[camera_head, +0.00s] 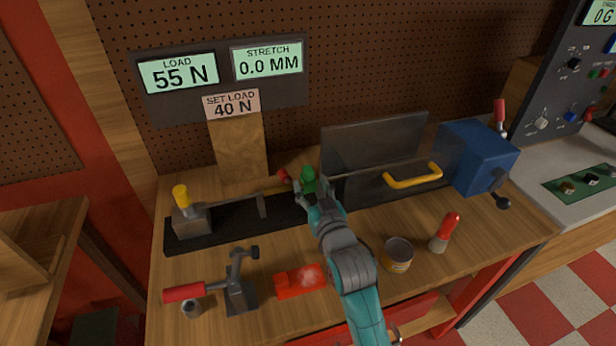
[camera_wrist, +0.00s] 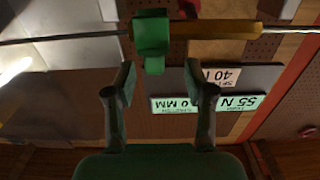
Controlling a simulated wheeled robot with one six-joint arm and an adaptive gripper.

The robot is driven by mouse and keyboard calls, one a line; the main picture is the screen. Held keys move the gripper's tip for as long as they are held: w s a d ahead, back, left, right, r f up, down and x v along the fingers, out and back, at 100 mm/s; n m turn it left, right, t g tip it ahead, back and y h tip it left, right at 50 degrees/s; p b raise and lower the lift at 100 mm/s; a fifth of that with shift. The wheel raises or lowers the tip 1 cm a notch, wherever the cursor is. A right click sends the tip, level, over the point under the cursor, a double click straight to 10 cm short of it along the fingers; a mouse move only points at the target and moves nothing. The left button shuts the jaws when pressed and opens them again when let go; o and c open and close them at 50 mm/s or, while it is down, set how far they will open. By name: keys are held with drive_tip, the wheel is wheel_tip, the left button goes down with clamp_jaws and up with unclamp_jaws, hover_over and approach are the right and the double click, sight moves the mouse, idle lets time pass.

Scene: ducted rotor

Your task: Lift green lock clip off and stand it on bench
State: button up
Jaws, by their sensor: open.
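The green lock clip (camera_head: 308,178) sits on a horizontal rod above the black rail, toward the back of the bench (camera_head: 215,270). In the wrist view the clip (camera_wrist: 152,42) hangs on the thin rod, beside a yellow-orange sleeve (camera_wrist: 212,29). My gripper (camera_head: 307,192) is just at the clip in the head view. In the wrist view my gripper's two fingers (camera_wrist: 168,85) are apart, with the clip's lower end just beyond and between their tips. I cannot tell whether they touch it.
A clear shield with a yellow handle (camera_head: 413,176) and a blue box (camera_head: 478,157) stand right of the clip. A yellow-topped block (camera_head: 190,215) is left. A red-handled clamp (camera_head: 238,294), red block (camera_head: 300,281), can (camera_head: 397,254) and red-capped bottle (camera_head: 445,232) occupy the front. Bare wood lies between them.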

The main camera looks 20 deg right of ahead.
sight(310, 178)
drive_tip(key=w, duration=0.5)
drive_tip(key=shift+d, duration=0.35)
drive_tip(key=c, duration=1)
